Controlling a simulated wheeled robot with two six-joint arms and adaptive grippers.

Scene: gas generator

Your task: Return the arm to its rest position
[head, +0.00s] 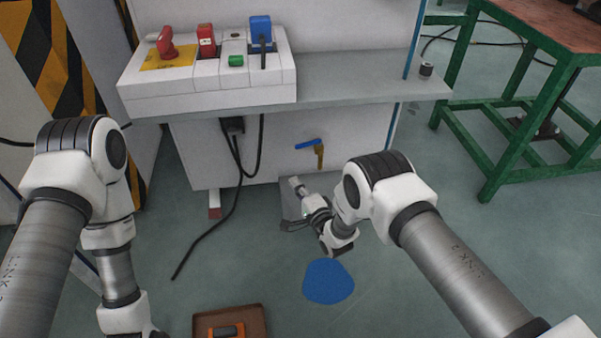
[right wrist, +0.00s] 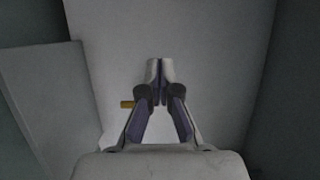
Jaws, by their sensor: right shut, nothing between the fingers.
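My right arm reaches in from the right in the head view, its wrist bent toward the lower front of the white cabinet. My right gripper (head: 296,184) is below and a little left of a valve with a blue handle (head: 308,144) and a brass body (head: 320,157). In the right wrist view its fingertips (right wrist: 160,72) are together with nothing between them. A small brass piece (right wrist: 127,104) shows left of the fingers, apart from them as far as I can tell. My left arm hangs at the left; its gripper is below the picture.
The white generator cabinet (head: 270,170) carries a grey shelf (head: 360,88) and a control box (head: 215,96) with red, green and blue switches. A black cable (head: 215,228) hangs down. A brown tray (head: 255,322), a blue floor patch (head: 328,281) and a green-framed table (head: 560,90) stand around.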

